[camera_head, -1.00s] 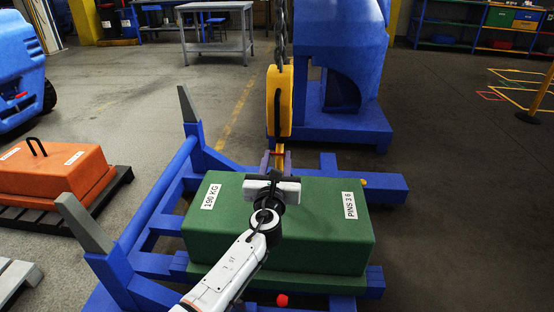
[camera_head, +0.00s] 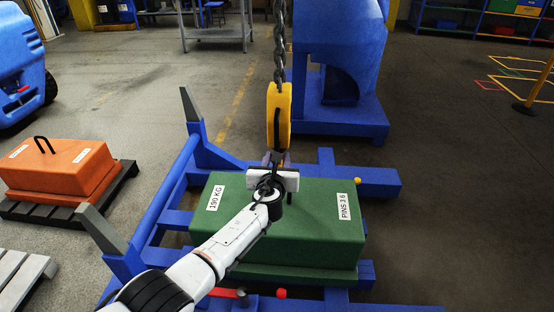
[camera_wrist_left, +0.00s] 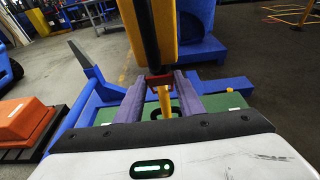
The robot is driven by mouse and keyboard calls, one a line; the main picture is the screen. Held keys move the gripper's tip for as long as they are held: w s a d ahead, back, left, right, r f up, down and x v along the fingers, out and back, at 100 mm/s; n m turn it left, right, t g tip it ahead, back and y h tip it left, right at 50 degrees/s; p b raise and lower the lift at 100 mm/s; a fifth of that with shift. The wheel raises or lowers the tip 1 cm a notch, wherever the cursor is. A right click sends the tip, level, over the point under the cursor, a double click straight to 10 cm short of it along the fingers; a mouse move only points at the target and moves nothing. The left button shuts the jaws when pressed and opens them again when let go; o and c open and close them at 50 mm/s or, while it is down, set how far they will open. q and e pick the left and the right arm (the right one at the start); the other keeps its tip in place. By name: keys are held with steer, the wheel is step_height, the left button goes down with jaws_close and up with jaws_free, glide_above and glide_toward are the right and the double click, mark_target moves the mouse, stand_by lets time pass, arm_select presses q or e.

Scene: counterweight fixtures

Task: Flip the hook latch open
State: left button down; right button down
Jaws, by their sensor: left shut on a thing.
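The yellow hook block (camera_head: 279,108) hangs from a dark chain (camera_head: 280,48) over the back edge of the green counterweight (camera_head: 300,228). In the left wrist view, the block (camera_wrist_left: 168,25) has a black bar on its face, and a yellow hook (camera_wrist_left: 167,105) shows below it. A small reddish-brown latch piece (camera_wrist_left: 160,81) sits at the hook's throat. My left gripper (camera_head: 275,158), with purple fingers, reaches it from the front. In the left wrist view its fingertips (camera_wrist_left: 160,77) flank the latch piece and are shut on it. In the head view the palm hides the hook.
The counterweight, labelled 190 KG and PINS 3 6, rests on a blue frame (camera_head: 178,190) with grey-tipped posts. A dark handle (camera_head: 289,197) stands on its top. An orange weight (camera_head: 60,165) sits on a dark pallet at left. Open floor (camera_head: 450,200) lies at right.

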arm_select(q)
steer(key=c, duration=1.2)
jaws_free()
steer(key=shift+w+r, duration=0.2)
steer(key=shift+r, duration=0.25)
steer(key=shift+f, duration=0.1)
arm_select(e)
steer(key=shift+r, duration=0.1)
arm_select(q)
steer(key=p+v, duration=0.7)
steer(key=v, duration=0.3)
steer(key=shift+s, duration=0.2)
arm_select(e)
steer(key=r, duration=0.1)
steer(key=d+r, duration=0.1)
steer(key=r, duration=0.1)
steer(key=s+r, duration=0.1)
steer(key=shift+d+r, duration=0.25)
steer(key=shift+d, duration=0.05)
